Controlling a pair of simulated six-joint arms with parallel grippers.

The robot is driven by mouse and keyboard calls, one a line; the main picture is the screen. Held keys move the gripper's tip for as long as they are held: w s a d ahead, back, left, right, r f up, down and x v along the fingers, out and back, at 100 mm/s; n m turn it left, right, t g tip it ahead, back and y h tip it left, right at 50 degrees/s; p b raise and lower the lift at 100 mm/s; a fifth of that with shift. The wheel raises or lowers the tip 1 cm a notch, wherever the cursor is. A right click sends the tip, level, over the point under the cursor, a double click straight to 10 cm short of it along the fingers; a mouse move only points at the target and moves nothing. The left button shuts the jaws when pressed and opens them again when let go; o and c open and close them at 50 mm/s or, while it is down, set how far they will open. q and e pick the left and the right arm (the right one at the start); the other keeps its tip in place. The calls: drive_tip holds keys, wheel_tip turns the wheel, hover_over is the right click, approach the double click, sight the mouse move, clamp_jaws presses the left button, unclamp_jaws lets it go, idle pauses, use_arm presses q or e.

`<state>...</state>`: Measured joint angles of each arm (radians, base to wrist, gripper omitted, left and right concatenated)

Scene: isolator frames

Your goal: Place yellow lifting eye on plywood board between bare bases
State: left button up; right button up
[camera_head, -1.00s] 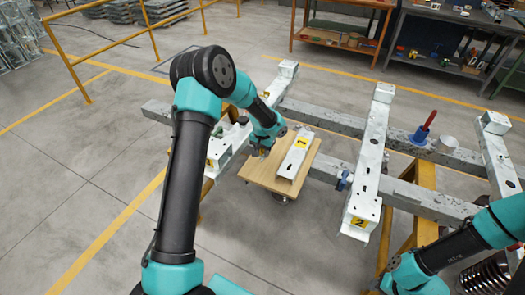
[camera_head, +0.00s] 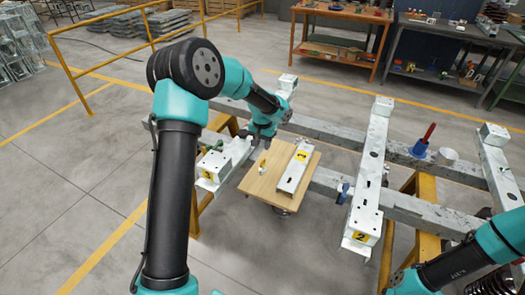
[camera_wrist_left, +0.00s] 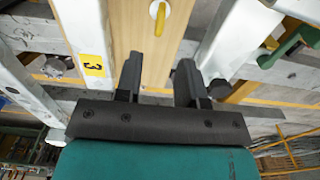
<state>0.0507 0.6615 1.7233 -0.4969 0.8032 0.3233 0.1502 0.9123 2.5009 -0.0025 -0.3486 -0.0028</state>
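The yellow lifting eye (camera_head: 262,164) rests on the plywood board (camera_head: 262,186), left of the white base with a yellow "3" label (camera_head: 291,175). In the left wrist view the eye (camera_wrist_left: 158,12) is at the top edge, on the bare board (camera_wrist_left: 128,30), beyond the fingertips. My left gripper (camera_wrist_left: 158,72) is open and empty, apart from the eye. In the head view it (camera_head: 262,137) is just behind the eye, its fingers partly hidden. My right gripper is out of view.
Grey rails (camera_head: 405,205) cross the yellow stands. Open floor lies in front; a yellow railing (camera_head: 100,66) stands behind left.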

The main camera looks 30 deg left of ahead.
use_arm(q)
drive_tip(key=shift+r, duration=0.25)
idle(0.5)
drive_tip(key=shift+g+h, duration=0.6)
drive_tip(key=shift+h, duration=0.1)
drive_tip(key=s+d+f, duration=0.2)
drive_tip(key=f, duration=0.1)
drive_tip(key=s+d+f, duration=0.2)
drive_tip(key=s+f, duration=0.1)
drive_tip(key=s+d+f, duration=0.2)
drive_tip(key=s, duration=0.1)
drive_tip(key=shift+s+d+f, duration=0.2)
drive_tip(key=shift+d+f, duration=0.1)
drive_tip(key=shift+f, duration=0.1)
drive_tip(key=s+d+f+t+h, duration=0.1)
drive_tip(key=s+d+f, duration=0.1)
drive_tip(key=s+f, duration=0.5)
drive_tip(key=s+d+f+n+t+h, duration=0.1)
drive_tip(key=s+d+f, duration=0.2)
drive_tip(key=s+f, duration=0.4)
drive_tip(key=s, duration=0.6)
drive_tip(key=shift+s+n, duration=0.3)
